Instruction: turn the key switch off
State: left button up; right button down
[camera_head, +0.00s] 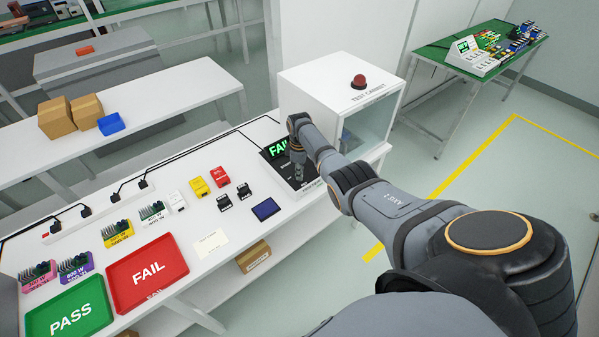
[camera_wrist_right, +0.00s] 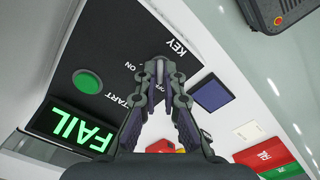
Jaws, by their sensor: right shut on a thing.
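The black control panel (camera_head: 285,165) lies on the white bench in front of the test cabinet. My right gripper (camera_head: 298,174) reaches down onto it. In the right wrist view, my right gripper (camera_wrist_right: 160,72) is shut on the key (camera_wrist_right: 160,68) at the panel's KEY marking. Only a thin grey sliver of the key shows between the fingertips. The ON and OFF labels stand beside the fingertips. The exact angle of the key cannot be told. My left gripper is not in view.
The panel's display (camera_wrist_right: 75,128) reads FAIL in green, beside a green START button (camera_wrist_right: 88,82). Red FAIL (camera_head: 147,273) and green PASS (camera_head: 70,310) trays lie at the left.

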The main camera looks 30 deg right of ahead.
jog(key=shift+n, duration=0.6)
jog(key=c, duration=1.5)
grip_release()
jog(key=shift+r, duration=0.1)
notch_tip(320, 180, up, 12)
jog(key=shift+f, duration=0.1)
